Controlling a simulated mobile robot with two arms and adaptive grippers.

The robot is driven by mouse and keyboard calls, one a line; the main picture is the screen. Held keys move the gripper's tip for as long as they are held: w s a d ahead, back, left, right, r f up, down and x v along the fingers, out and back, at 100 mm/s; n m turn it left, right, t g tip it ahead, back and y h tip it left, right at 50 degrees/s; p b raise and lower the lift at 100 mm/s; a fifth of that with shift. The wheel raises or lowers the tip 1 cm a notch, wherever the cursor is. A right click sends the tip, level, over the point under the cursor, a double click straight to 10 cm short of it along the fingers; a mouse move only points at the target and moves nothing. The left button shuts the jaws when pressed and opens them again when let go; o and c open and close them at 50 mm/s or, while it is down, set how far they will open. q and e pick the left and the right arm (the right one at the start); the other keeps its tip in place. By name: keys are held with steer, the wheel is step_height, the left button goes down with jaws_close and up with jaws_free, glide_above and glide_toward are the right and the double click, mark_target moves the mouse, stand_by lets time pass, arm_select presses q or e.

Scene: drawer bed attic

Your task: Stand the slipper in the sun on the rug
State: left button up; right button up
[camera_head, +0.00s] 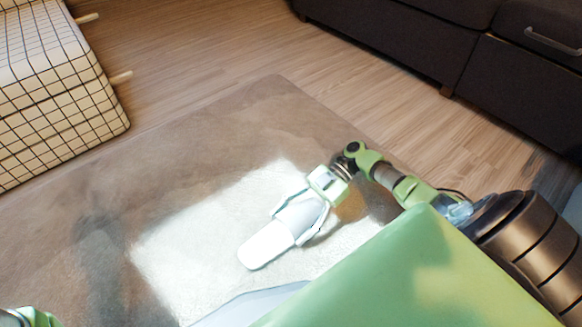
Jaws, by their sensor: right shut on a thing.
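A pale white-grey slipper (267,246) is in the bright sunlit patch (180,250) of the brown rug (150,170). My right gripper (304,218) reaches in from the right and is shut on one end of the slipper, a finger on each side. The slipper's other end points down and left. I cannot tell whether its sole touches the rug. My left arm shows only as a green bit at the bottom left corner; its gripper is out of view.
A bed or cushioned seat with a checked cover (50,90) stands at the upper left. Dark drawer furniture (400,35) with a metal handle stands at the upper right. Bare wood floor (220,50) lies between them. The rug around the sunlit patch is clear.

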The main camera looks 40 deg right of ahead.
steer(key=shift+f, duration=0.55)
steer(key=o, duration=1.2)
steer(key=shift+s+f, duration=0.1)
steer(key=shift+f, duration=0.05)
steer(key=shift+c, duration=0.2)
steer(key=shift+r, duration=0.45)
steer(key=v, duration=0.4)
steer(key=p+v, duration=0.1)
steer(key=v, duration=0.7)
steer(key=shift+r+p, duration=0.35)
steer(key=shift+p, duration=0.05)
